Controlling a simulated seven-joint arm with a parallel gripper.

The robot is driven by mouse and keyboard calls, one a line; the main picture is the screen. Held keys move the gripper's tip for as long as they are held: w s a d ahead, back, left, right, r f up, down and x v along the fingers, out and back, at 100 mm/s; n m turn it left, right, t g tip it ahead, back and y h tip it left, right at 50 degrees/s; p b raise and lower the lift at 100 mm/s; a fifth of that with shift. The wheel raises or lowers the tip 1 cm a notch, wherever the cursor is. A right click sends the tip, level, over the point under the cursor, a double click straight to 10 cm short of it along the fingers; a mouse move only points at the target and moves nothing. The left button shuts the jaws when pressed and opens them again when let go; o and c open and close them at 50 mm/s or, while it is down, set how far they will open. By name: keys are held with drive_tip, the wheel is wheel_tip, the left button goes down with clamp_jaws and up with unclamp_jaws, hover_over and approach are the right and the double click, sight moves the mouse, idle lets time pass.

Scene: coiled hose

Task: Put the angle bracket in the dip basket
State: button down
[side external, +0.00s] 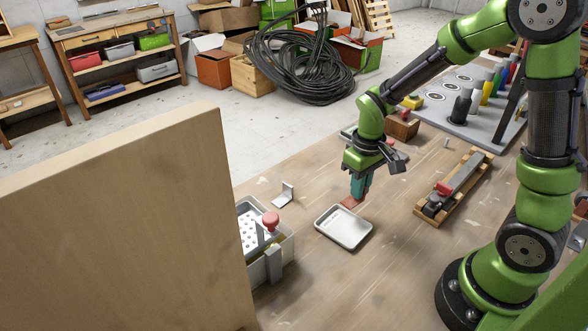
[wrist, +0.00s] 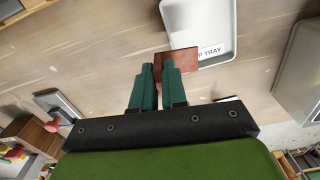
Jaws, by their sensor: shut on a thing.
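My gripper (side external: 359,190) points down over the table, its teal fingers shut on a thin reddish-brown plate (side external: 351,202). In the wrist view the fingers (wrist: 160,72) close on this plate (wrist: 178,59), which overlaps the edge of a pale tray. The grey metal angle bracket (side external: 285,196) lies on the table to the left of my gripper, apart from it. The dip basket (side external: 250,222), with holes and a red knob, sits in a pale tank left of the tray. Its inside is partly hidden by the wooden panel.
The shallow tray (side external: 343,228), lettered "P TRAY" where readable, lies just below my gripper. A tall wooden panel (side external: 130,220) stands at left. A wooden-based tool (side external: 455,187) and a board with bottles (side external: 470,110) are at right. Table between bracket and tray is clear.

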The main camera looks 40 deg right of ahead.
drive_tip(key=shift+s+a+r, duration=0.15)
drive_tip(key=shift+s, duration=0.2)
drive_tip(key=w+a+r, duration=0.3)
drive_tip(key=a+r, duration=0.1)
drive_tip(key=a, duration=0.4)
drive_tip(key=w+a+r, duration=0.3)
drive_tip(key=a+r, duration=0.1)
drive_tip(key=a, duration=0.4)
drive_tip(key=w+a+r, duration=0.3)
drive_tip(key=a, duration=0.4)
hover_over(253, 227)
drive_tip(key=shift+n, duration=0.4)
wheel_tip(253, 227, down, 5)
drive_tip(key=shift+f, duration=2.15)
drive_tip(key=shift+f, duration=0.15)
drive_tip(key=c, duration=1.4)
unclamp_jaws()
drive_tip(key=shift+c, duration=0.2)
